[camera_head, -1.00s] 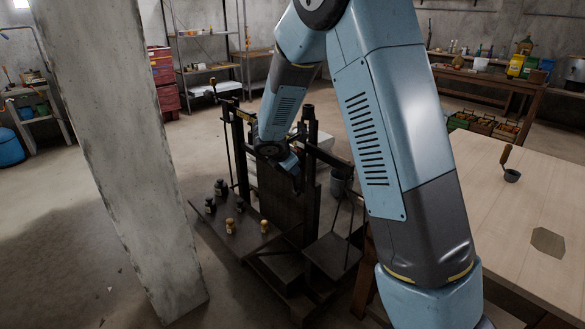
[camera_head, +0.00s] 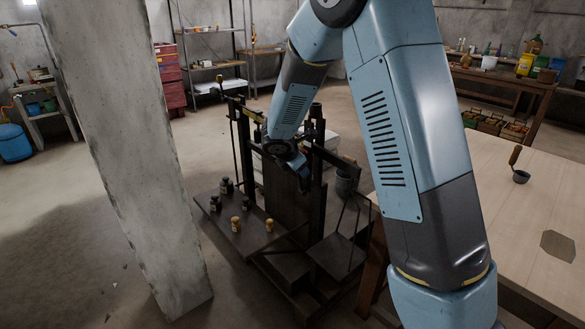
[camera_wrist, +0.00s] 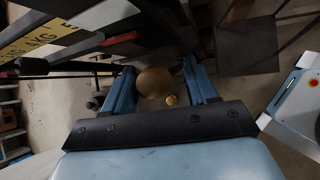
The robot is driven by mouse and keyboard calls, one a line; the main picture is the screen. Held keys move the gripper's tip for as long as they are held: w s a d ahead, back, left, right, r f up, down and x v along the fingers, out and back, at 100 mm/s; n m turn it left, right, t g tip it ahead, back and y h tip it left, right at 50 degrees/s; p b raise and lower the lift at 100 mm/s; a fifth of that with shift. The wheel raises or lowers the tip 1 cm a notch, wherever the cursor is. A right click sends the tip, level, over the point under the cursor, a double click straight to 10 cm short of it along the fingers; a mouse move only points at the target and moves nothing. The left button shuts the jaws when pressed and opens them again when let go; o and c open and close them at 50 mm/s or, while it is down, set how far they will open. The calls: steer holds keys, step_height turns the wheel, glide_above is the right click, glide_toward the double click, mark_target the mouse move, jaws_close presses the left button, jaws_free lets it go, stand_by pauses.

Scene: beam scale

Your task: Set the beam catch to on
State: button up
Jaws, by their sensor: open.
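The beam scale (camera_head: 290,205) is a dark frame with uprights and a low platform, seen in the head view behind my arm. In the wrist view its yellow marked bar (camera_wrist: 40,38) lies at the upper left. A round brown knob (camera_wrist: 154,82) shows between my fingers, which stand apart on either side of it; I cannot tell whether it is the catch handle or whether they touch it. A thin dark rod (camera_wrist: 75,67) runs towards the left finger. My gripper (camera_wrist: 158,72) is open. The catch's setting cannot be read.
Several dark and yellow weights (camera_head: 236,222) stand on the scale's platform. A concrete pillar (camera_head: 125,160) rises at left. A wooden table (camera_head: 520,220) with a ladle (camera_head: 518,170) is at right. Open floor lies between pillar and scale.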

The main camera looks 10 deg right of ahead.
steer(key=shift+r, duration=0.15)
steer(key=v, duration=1.3)
steer(key=shift+s, duration=0.25)
steer(key=shift+a+r, duration=0.1)
